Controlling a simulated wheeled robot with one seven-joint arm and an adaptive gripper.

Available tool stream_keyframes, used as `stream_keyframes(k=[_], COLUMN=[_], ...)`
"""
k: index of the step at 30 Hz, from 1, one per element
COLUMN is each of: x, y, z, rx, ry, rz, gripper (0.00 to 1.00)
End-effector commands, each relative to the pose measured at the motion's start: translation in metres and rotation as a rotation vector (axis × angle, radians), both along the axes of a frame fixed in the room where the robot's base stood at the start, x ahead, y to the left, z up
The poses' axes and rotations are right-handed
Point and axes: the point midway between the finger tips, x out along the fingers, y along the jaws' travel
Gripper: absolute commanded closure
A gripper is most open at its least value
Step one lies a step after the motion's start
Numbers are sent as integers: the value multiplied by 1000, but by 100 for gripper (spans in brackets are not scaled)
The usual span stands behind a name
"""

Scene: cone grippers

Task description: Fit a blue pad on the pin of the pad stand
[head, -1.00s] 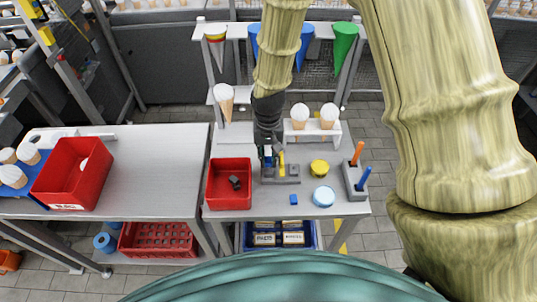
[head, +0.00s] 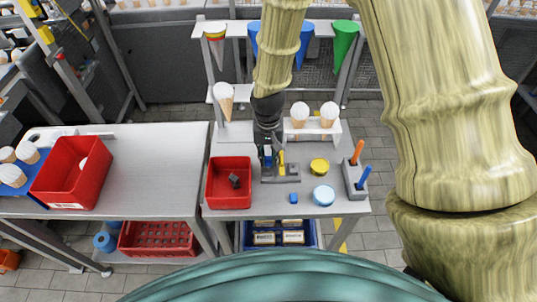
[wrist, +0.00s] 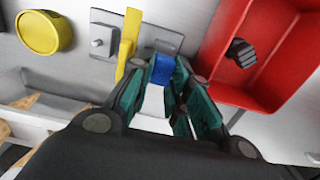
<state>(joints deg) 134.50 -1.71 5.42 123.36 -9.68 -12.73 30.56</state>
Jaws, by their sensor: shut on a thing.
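My gripper (head: 267,163) is shut on a blue pad (wrist: 162,70), which sits between the fingertips in the wrist view. The grey pad stand (head: 283,179) is on the table just beside the gripper; it also shows in the wrist view (wrist: 155,40). A yellow upright piece (wrist: 129,45) stands at the middle of the stand. A short grey pin (wrist: 97,44) rises from the stand's left part in the wrist view, apart from the held pad. Another blue pad (head: 293,198) lies on the table in front of the stand.
A red bin (head: 230,202) with a dark piece (wrist: 241,52) inside stands close to the left of the stand. A yellow tin (head: 319,166), a light-blue round tin (head: 323,195) and a grey pen holder (head: 355,183) are to the right. A cone rack (head: 313,128) is behind.

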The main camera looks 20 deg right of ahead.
Motion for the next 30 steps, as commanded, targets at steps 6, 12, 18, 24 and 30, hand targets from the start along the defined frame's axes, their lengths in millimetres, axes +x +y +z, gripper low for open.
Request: stream_keyframes(k=[6, 12, 18, 24, 30], x=[0, 0, 0, 0, 0], y=[0, 0, 0, 0, 0], z=[-2, -4, -6, -8, -9], rx=[0, 0, 0, 0, 0], ry=[0, 0, 0, 0, 0], rz=[0, 0, 0, 0, 0], gripper=[96, 96, 96, 96, 96])
